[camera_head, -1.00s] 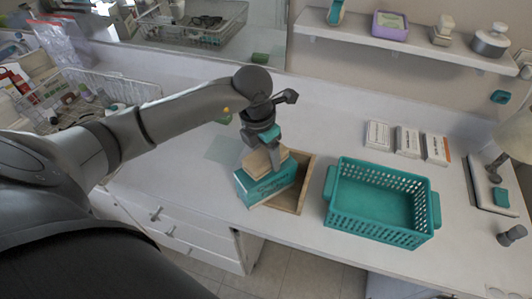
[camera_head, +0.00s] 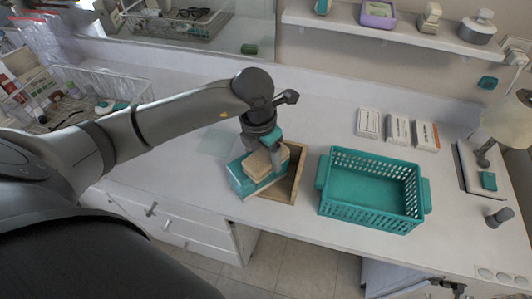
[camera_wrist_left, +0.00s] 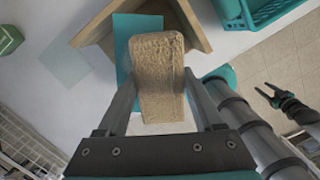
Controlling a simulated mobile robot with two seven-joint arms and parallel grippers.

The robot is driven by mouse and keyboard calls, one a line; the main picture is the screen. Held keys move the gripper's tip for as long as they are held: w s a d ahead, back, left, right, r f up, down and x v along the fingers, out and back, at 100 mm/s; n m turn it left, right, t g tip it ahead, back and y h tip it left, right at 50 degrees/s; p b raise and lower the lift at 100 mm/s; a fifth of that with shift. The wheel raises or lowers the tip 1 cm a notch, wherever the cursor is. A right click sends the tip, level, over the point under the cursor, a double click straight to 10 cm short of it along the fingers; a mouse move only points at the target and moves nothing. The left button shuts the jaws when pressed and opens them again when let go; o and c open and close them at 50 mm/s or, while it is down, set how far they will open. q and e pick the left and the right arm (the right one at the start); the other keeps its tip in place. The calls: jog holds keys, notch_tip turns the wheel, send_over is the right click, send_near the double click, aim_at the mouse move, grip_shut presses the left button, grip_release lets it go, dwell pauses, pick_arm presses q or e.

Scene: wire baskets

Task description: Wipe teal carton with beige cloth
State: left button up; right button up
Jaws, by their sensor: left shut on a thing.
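The teal carton (camera_head: 239,182) stands at the front of the counter, beside or partly over a wooden tray (camera_head: 296,176). My left gripper (camera_head: 265,150) is shut on the beige cloth (camera_head: 258,166), which lies against the carton's top and near side. In the left wrist view the folded cloth (camera_wrist_left: 158,75) hangs between the fingers and covers much of the carton (camera_wrist_left: 125,65). Whether it presses on the carton is hard to tell. My right gripper (camera_wrist_left: 272,93) shows over the floor, its fingers apart and empty; it also shows at the bottom right of the head view (camera_head: 450,286).
A teal basket (camera_head: 325,207) stands right of the tray. Several small white boxes (camera_head: 398,130) lie behind it. A lamp (camera_head: 487,150) is at the right, a wire basket (camera_head: 130,82) at the left. A shelf (camera_head: 390,33) is above. The counter behind the carton is mostly clear.

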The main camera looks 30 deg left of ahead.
pick_arm(q)
jog(key=shift+f+b, duration=0.8)
jog(key=shift+f, duration=0.05)
dwell(1.1)
jog(key=shift+a, duration=0.1)
jog(key=w+a+b, duration=0.2)
jog(key=a, duration=0.4)
jog(key=shift+w, duration=0.4)
jog(key=shift+s+d, duration=0.3)
jog(key=shift+d, duration=0.3)
jog(key=shift+s+d, duration=0.25)
jog(key=shift+d, duration=0.35)
jog(key=shift+s+d+p, duration=0.2)
jog(key=shift+s+d, duration=0.1)
jog(key=shift+d, duration=0.35)
jog(key=shift+s+d+p, duration=0.15)
jog(key=shift+s+d, duration=0.15)
jog(key=shift+d, duration=0.3)
jog(key=shift+s+d+p, duration=0.2)
jog(key=shift+s+d, duration=0.1)
jog(key=shift+d, duration=0.35)
